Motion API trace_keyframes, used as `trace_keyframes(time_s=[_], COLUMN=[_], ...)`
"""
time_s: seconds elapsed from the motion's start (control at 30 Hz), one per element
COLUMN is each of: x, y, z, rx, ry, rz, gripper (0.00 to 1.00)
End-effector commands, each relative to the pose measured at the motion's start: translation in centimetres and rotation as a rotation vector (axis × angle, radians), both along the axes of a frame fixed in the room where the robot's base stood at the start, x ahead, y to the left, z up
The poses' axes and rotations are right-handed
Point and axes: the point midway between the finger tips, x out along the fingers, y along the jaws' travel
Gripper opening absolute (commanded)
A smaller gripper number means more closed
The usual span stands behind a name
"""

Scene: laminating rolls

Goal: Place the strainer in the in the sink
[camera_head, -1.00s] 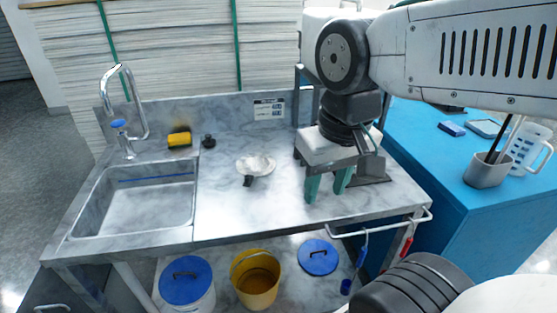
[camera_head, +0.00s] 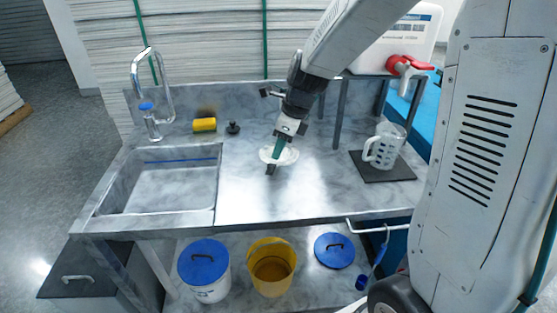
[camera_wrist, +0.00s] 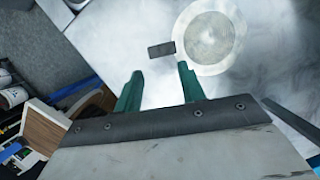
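The strainer (camera_head: 291,156) is a round white piece with a mesh centre and a short dark handle. It lies on the metal counter right of the sink (camera_head: 163,180). In the wrist view the strainer (camera_wrist: 208,36) is at the top right, its handle pointing left. My gripper (camera_head: 277,152) is over the strainer and hides part of it in the head view. In the wrist view my gripper (camera_wrist: 158,80) has its two green fingers apart and nothing between them. The dark handle is just beyond the fingertips, roughly in line with the gap. The sink basin looks empty.
A faucet (camera_head: 152,95) stands behind the sink. A yellow sponge (camera_head: 204,125) and a dark stopper (camera_head: 233,128) sit at the counter's back. A measuring jug (camera_head: 386,146) stands on a dark mat (camera_head: 400,172) at the right. The counter front is clear.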

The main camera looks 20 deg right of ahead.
Motion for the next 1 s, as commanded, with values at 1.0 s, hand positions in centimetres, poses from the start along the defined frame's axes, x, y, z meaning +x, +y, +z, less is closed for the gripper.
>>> trace_keyframes(time_s=[1.0], x=[1.0], y=[2.4], z=[-5.4], rx=[-0.002], ry=[0.000], rz=[0.005], gripper=[0.00])
